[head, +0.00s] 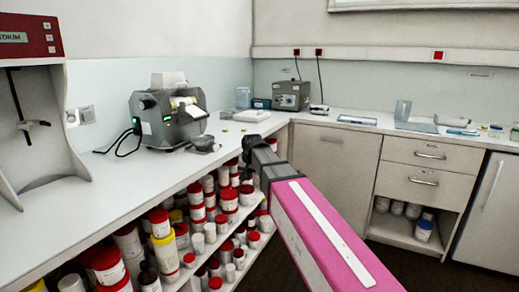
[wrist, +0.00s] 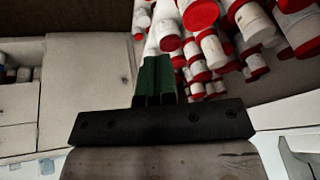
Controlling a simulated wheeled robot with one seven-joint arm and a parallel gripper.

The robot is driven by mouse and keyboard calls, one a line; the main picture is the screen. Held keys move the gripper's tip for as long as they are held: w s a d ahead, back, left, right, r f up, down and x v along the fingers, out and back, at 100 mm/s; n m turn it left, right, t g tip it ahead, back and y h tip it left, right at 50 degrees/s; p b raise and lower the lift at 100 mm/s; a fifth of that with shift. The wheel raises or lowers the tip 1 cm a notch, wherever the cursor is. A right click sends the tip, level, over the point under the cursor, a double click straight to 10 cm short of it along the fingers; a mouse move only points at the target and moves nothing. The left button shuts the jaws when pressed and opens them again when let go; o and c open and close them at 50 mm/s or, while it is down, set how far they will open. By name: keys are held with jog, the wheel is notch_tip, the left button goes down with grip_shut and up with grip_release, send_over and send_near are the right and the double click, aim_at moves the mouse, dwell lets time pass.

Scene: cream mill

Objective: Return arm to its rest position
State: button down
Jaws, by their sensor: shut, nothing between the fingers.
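My arm, pink and grey, reaches from the lower right of the head view toward the counter corner. In the head view the gripper itself is hidden or too dark to make out at the arm's far end. In the wrist view my gripper (wrist: 154,75) shows its green fingers shut together with nothing between them. The wrist picture appears turned over, with shelved jars at the top. The fingers point toward these jars, and I cannot tell how far off they are.
White jars with red lids (head: 228,200) fill the shelves under the left counter (head: 110,178). A grey mill (head: 168,117) stands on that counter, with a small dark scoop-like item (head: 203,143) before it. Drawers (head: 431,152) stand at right. Dark floor is free at lower right.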

jog(key=s+d+f+g, duration=0.2)
jog(key=s+d+f, duration=0.8)
jog(key=d+f, duration=0.2)
jog(key=s+d+f+g+h, duration=0.1)
jog(key=s+d+f+g, duration=0.1)
jog(key=s+d+f, duration=0.9)
notch_tip(320, 180, down, 2)
jog(key=shift+d+f+n, duration=0.2)
jog(key=shift+d+n, duration=0.1)
jog(key=shift+d, duration=0.1)
